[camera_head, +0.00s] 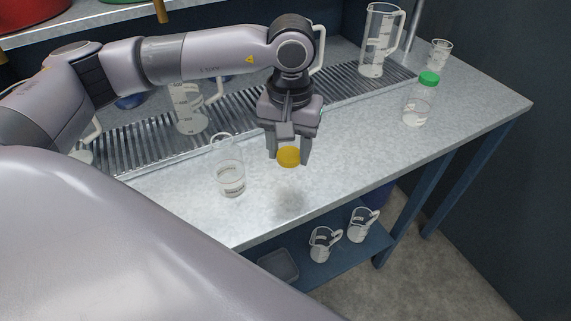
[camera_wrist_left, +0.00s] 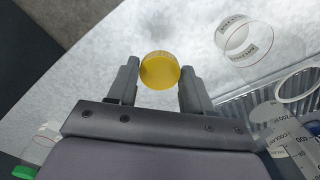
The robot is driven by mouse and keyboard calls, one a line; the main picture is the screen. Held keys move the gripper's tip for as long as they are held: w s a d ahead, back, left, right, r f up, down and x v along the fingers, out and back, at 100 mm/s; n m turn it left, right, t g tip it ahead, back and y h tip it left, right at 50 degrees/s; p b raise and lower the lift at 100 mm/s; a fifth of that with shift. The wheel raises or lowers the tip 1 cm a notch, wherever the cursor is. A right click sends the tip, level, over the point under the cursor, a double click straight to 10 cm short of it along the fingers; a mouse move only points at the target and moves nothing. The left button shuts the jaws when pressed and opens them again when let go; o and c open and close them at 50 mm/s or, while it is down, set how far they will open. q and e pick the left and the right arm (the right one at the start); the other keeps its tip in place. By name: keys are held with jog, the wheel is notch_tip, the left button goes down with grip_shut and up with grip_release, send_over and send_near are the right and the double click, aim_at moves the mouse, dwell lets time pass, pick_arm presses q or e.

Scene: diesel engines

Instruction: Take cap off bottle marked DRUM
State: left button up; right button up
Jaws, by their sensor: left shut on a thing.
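My left gripper (camera_head: 289,158) is shut on a yellow cap (camera_head: 289,156) and holds it above the bench, with a shadow below. In the left wrist view the yellow cap (camera_wrist_left: 160,71) sits between the two fingers of the left gripper (camera_wrist_left: 161,88). A clear open bottle (camera_head: 230,178) without a cap stands upright on the bench to the left of the gripper; it also shows in the left wrist view (camera_wrist_left: 246,42). Its label is too small to read surely. A clear bottle with a green cap (camera_head: 420,103) stands at the right. My right gripper is not in view.
A ribbed metal drain strip (camera_head: 245,108) runs along the back of the bench (camera_head: 345,150). Clear measuring jugs (camera_head: 381,40) (camera_head: 189,107) stand on it. A small beaker (camera_head: 439,53) is at the back right. Two jugs (camera_head: 322,244) are on the shelf below. The bench's middle right is clear.

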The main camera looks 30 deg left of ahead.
pick_arm(q)
jog(key=r+n, duration=0.1)
jog(key=w+r+n, duration=0.1)
jog(key=r+n, duration=0.1)
jog(key=a+r+n, duration=0.1)
jog(key=r+n, duration=0.1)
jog(key=shift+w+p, duration=0.3)
jog(key=shift+w, duration=0.1)
notch_tip(320, 180, up, 7)
jog(key=a+n+p, duration=0.1)
jog(key=a+n, duration=0.1)
jog(key=n, duration=0.7)
send_over(281, 170)
jog(key=shift+n, duration=0.3)
notch_tip(281, 170, down, 14)
jog(key=shift+r, duration=0.15)
notch_tip(281, 170, down, 5)
jog(key=shift+f, duration=0.1)
